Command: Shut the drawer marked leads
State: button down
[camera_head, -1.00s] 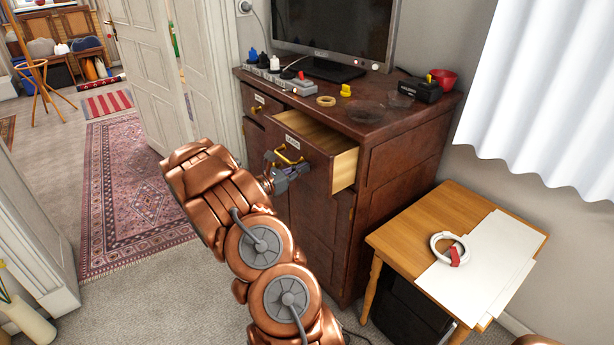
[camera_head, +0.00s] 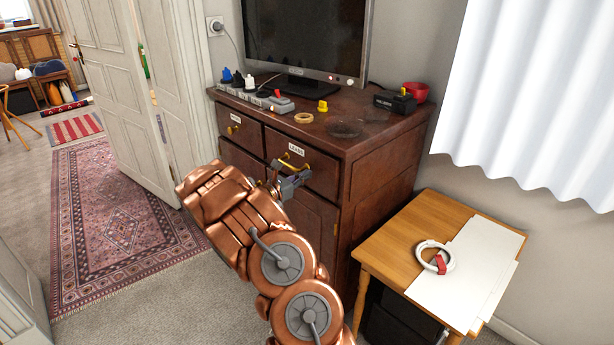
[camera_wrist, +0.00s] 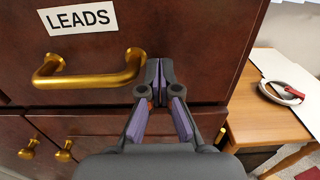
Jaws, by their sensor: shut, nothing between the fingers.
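The drawer marked LEADS (camera_head: 318,170) is the right-hand top drawer of the dark wooden cabinet (camera_head: 375,165). In the head view its front looks flush with the cabinet face. In the wrist view its white LEADS label (camera_wrist: 78,18) and brass handle (camera_wrist: 90,72) show at close range. My gripper (camera_head: 300,174) is at the drawer front, and in the wrist view its shut fingertips (camera_wrist: 158,70) are just right of the handle, empty. The fingers are at or very near the wood; I cannot tell if they touch it.
A second drawer (camera_head: 238,128) is to the left. A small wooden table (camera_head: 400,235) with papers stands at the right.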

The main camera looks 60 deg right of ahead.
jog(key=w+a+b, duration=0.1)
jog(key=w+a, duration=0.1)
jog(key=a, duration=1)
jog(key=shift+w+a, duration=0.3)
jog(key=shift+a, duration=0.05)
jog(key=s+a+r+m+g+y+p, duration=0.2)
jog(key=s+a+r+m+y, duration=0.1)
jog(key=s+a+r+m, duration=0.4)
jog(key=s+a+r+m+g+y+p, duration=0.25)
jog(key=s+r, duration=0.25)
jog(key=s, duration=0.4)
jog(key=s+a+r+m+t+y+p, duration=0.1)
jog(key=s+a+y, duration=0.3)
jog(key=a, duration=0.6)
jog(key=s+a+r+m+t+y+p, duration=0.1)
jog(key=s+a+m+t+y+p, duration=0.1)
jog(key=a, duration=0.9)
jog(key=s+a+r+m+t+y+p, duration=0.1)
jog(key=s+a+m+t+y+p, duration=0.1)
jog(key=s+a+y, duration=0.4)
jog(key=s+a+m+t, duration=0.1)
jog(key=a, duration=0.4)
jog(key=shift+s+p, duration=0.35)
jog(key=shift+s, duration=0.05)
jog(key=shift+m, duration=0.25)
